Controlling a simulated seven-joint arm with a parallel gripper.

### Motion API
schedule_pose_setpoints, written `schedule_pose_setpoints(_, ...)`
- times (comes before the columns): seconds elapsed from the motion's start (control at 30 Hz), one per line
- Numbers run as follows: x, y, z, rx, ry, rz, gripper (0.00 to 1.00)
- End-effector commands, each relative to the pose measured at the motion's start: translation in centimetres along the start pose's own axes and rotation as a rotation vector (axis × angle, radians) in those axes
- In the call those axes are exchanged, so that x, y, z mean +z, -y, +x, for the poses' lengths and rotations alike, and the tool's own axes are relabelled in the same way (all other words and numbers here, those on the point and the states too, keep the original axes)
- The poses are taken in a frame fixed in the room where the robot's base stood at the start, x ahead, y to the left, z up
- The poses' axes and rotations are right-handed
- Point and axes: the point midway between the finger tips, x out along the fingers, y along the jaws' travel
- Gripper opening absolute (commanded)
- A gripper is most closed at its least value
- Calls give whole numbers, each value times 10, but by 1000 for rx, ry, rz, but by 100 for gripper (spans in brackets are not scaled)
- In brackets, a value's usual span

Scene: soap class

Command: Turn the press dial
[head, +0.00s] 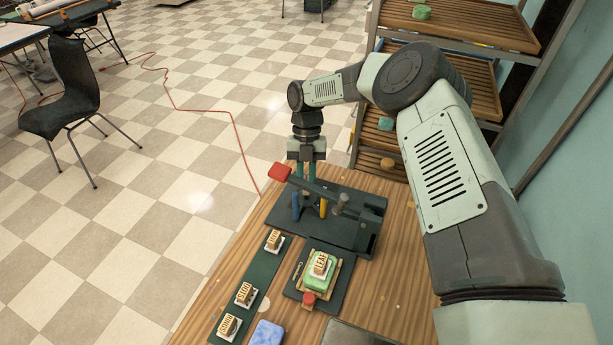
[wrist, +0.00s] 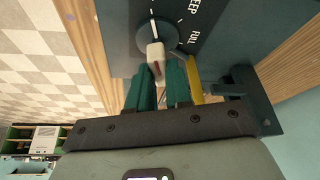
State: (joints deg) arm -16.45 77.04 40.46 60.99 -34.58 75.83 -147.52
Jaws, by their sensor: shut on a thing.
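The press (head: 345,215) is a dark plate with a lever above it, ending in a red handle (head: 281,172). In the wrist view the press dial (wrist: 156,52) is a grey disc with a pale pointer knob carrying a red mark. White tick marks and the words FULL and one ending in EEP are printed beside it. My gripper (wrist: 160,82) has its two green fingers shut on the dial's knob. In the head view my gripper (head: 306,172) points down at the far side of the press, and the dial is hidden there.
A yellow piece (wrist: 195,80) stands close right of my fingers. On the wooden table (head: 195,325) are a stamp rack (head: 232,300) with several lettered stamps, a green soap (head: 320,283) under a LEAF stamp, and a blue block (head: 267,334). A shelf (head: 455,25) stands behind.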

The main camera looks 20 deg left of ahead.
Motion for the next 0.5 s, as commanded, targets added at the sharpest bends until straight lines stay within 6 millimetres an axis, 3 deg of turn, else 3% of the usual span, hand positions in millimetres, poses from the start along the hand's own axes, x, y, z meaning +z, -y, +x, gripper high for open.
schedule_pose_setpoints(0.27, 0, 1, 0, -4, 0, -8, 0)
schedule_pose_setpoints(0.3, 0, 1, 0, -4, 0, -8, 21)
schedule_pose_setpoints(0.47, 0, 0, 0, -3, 0, -6, 45)
schedule_pose_setpoints(0.5, 0, 0, 0, -3, 0, -6, 45)
